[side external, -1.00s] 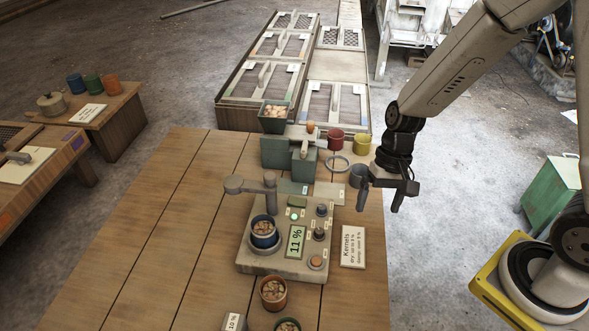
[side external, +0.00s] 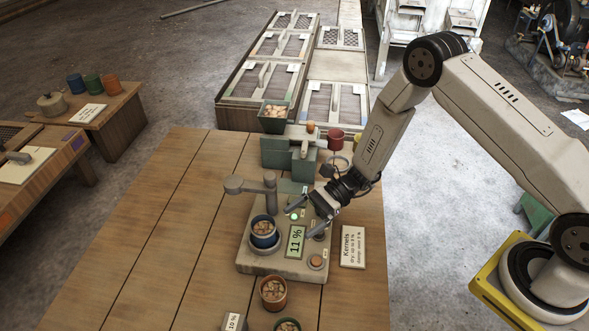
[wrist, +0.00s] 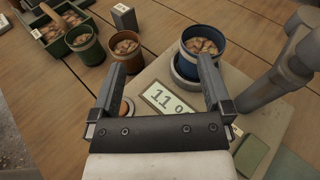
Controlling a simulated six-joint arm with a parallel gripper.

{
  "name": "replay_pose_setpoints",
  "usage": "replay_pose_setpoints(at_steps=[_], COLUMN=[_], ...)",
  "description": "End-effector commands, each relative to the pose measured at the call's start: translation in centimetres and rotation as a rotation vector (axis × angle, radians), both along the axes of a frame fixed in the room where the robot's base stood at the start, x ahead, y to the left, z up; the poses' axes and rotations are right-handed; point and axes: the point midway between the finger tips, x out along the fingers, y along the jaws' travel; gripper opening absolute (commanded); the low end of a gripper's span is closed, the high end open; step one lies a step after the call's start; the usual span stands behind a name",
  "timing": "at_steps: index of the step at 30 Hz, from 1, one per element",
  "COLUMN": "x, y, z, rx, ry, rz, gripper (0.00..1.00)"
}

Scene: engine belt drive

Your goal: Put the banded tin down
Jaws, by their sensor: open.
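A blue tin (side external: 264,234) full of kernels stands upright on the round seat of the grey meter (side external: 257,267). It also shows in the wrist view (wrist: 202,58). My gripper (side external: 300,222) is open and empty, above the meter and right of the blue tin. In the wrist view, my gripper (wrist: 161,66) has its right finger overlapping the near side of the blue tin; contact cannot be told. The meter's display (side external: 296,242) reads 11 %. An orange-brown tin (side external: 273,289) and a green tin (side external: 287,325), both with kernels, stand nearer the front.
The meter's post and arm (side external: 252,185) rise beside the blue tin. A kernels card (side external: 352,246) lies to the right. A green hopper (side external: 274,117), a red tin (side external: 335,139) and green blocks stand behind. The wooden table's left side (side external: 155,240) is clear.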

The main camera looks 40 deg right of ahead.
Motion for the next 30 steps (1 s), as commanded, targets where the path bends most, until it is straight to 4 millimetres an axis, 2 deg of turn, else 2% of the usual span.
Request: replay_pose_setpoints(at_steps=[3,10,20,30], x=[1.4,3.0,3.3,3.9], y=[0.0,-0.4,-0.4,1.8], z=[-1.4,-2.7,-2.9,-2.9], rx=[0.093,0.199,0.223,0.222], ry=[0.035,0.057,0.059,0.06], rz=[-0.096,-0.21,-0.237,-0.234], gripper=[1.0,1.0,1.0,1.0])
